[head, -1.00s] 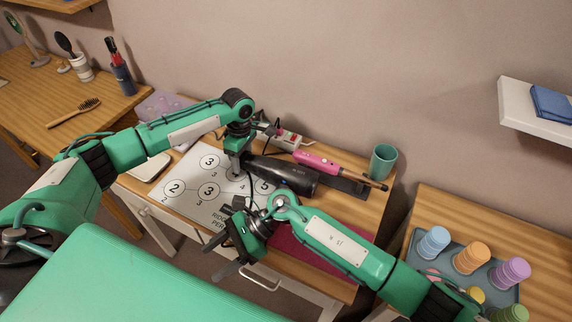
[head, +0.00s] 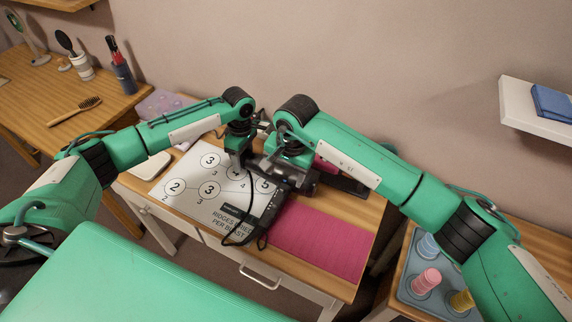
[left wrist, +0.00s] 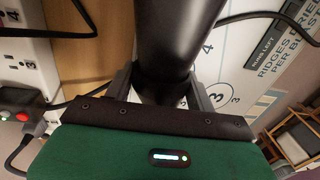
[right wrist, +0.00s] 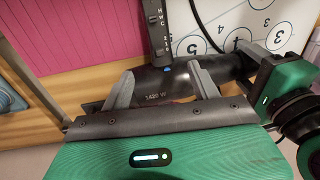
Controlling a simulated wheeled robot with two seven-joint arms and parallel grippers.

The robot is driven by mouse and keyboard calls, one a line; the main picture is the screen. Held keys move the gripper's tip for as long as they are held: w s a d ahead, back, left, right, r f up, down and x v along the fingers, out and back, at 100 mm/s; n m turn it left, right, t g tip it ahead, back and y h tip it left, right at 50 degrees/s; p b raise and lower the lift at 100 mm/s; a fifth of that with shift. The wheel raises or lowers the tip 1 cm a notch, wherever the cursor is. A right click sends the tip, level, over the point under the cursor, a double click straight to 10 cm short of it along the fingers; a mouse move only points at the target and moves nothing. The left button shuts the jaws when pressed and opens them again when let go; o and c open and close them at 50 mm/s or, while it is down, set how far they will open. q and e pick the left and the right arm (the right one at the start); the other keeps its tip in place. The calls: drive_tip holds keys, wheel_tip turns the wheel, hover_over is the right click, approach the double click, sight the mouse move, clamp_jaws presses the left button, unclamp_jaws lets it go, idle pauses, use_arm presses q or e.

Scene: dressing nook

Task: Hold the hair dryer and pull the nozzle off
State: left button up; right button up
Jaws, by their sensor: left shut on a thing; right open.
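The black hair dryer (right wrist: 155,82) lies across the desk; its barrel, marked 1420 W, shows in the right wrist view. In the head view my right gripper (head: 288,175) hides most of the dryer.
A numbered white sheet (head: 185,188) and a pink mat (head: 310,240) lie on the desk. A power strip (left wrist: 15,65) is near my left gripper. The black cord (head: 235,238) loops in front. A tray (head: 410,285) with coloured spools stands at the right.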

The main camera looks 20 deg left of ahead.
sight(282, 189)
drive_tip(key=f, duration=0.3)
drive_tip(key=a+f, duration=0.1)
drive_tip(key=f, duration=0.5)
drive_tip(key=shift+a+f, duration=0.15)
drive_tip(key=shift+f, duration=0.1)
clamp_jaws()
idle(0.6)
use_arm(q)
drive_tip(key=shift+o, duration=0.7)
drive_tip(key=c, duration=0.4)
drive_tip(key=shift+o, duration=0.2)
